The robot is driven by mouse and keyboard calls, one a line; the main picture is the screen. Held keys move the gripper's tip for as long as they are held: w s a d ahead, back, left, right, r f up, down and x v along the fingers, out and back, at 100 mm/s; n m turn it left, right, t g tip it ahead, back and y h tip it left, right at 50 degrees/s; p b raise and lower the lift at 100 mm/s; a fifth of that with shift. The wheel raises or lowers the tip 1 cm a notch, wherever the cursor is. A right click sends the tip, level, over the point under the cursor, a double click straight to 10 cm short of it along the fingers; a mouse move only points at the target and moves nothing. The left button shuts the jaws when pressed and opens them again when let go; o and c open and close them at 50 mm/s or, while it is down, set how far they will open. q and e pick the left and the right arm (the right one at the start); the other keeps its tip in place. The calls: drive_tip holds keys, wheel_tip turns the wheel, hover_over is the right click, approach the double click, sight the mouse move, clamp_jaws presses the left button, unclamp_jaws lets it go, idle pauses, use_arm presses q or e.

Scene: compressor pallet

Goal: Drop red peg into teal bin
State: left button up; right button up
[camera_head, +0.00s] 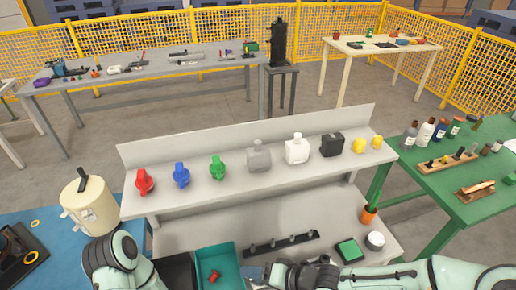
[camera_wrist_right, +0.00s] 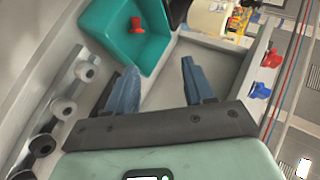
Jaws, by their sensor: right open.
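The red peg (camera_head: 214,276) lies on the floor of the teal bin (camera_head: 232,250), at the bottom of the head view. In the right wrist view the red peg (camera_wrist_right: 136,25) also shows inside the teal bin (camera_wrist_right: 93,20), apart from the fingers. My right gripper (camera_wrist_right: 160,82) is open, with nothing between its blue fingers. It is just beside the bin, and in the head view it is near the bin's right side. My left arm shows at lower left in the head view, but its gripper is out of sight.
A black bin (camera_head: 176,272) stands left of the teal bin. A black rack (camera_head: 282,243) with several grey pegs lies to the right. A raised shelf (camera_head: 225,197) behind carries red, blue and green valves and bottles.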

drive_tip(key=shift+v, duration=1.2)
drive_tip(key=shift+w+d, duration=0.1)
drive_tip(key=shift+w, duration=0.1)
